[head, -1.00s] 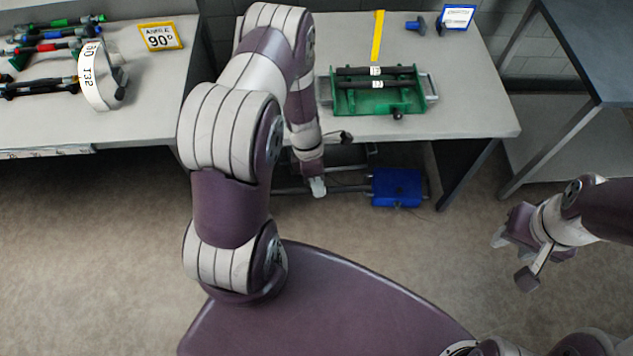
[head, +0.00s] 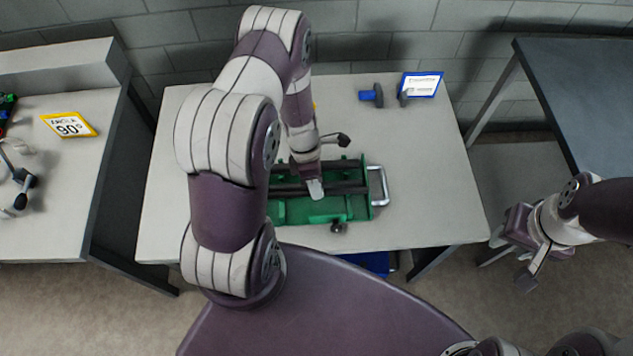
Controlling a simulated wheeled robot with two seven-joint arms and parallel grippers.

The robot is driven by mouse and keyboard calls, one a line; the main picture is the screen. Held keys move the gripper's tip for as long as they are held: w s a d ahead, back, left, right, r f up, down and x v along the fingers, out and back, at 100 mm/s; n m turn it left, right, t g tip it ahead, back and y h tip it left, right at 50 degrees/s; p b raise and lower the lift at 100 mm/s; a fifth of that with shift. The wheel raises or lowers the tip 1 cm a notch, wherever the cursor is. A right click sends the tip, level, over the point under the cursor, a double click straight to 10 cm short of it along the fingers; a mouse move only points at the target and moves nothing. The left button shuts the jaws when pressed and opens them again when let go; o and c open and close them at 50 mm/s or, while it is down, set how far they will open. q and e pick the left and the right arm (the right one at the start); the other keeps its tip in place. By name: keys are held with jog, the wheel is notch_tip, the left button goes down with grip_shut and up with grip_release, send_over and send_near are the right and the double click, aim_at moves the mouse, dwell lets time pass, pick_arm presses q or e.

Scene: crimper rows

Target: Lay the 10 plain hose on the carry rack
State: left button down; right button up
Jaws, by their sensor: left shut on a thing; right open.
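The green carry rack (head: 293,211) lies on the middle table, with a metal handle at its right end. Dark hoses lie lengthwise at the rack, one along its back (head: 345,164) and one nearer the front (head: 345,188). My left gripper (head: 315,190) is over the middle of the rack, shut on a dark hose mostly hidden by the fingers and arm. I cannot tell whether that hose touches the rack. My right gripper (head: 508,243) is open and empty, off the table's right front corner.
A blue-framed sign (head: 421,85) and small blue and grey parts (head: 371,95) stand at the back. A yellow 90° sign (head: 70,125) stands on the left bench. A dark table (head: 590,90) is at right. A blue box (head: 365,262) sits below the middle table. The table's right side is clear.

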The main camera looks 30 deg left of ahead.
pick_arm(q)
jog(key=shift+s+r, duration=0.3)
jog(key=shift+s, duration=0.5)
jog(key=shift+w+f, duration=0.1)
jog(key=shift+w, duration=0.25)
jog(key=shift+f, duration=0.45)
notch_tip(320, 180, down, 6)
jog(key=b, duration=0.4)
jog(key=shift+r, duration=0.15)
pick_arm(e)
jog(key=f, duration=0.2)
jog(key=s+f, duration=0.1)
jog(key=f, duration=0.1)
jog(key=shift+s, duration=0.15)
pick_arm(q)
jog(key=shift+r, duration=0.1)
pick_arm(e)
jog(key=shift+r, duration=0.15)
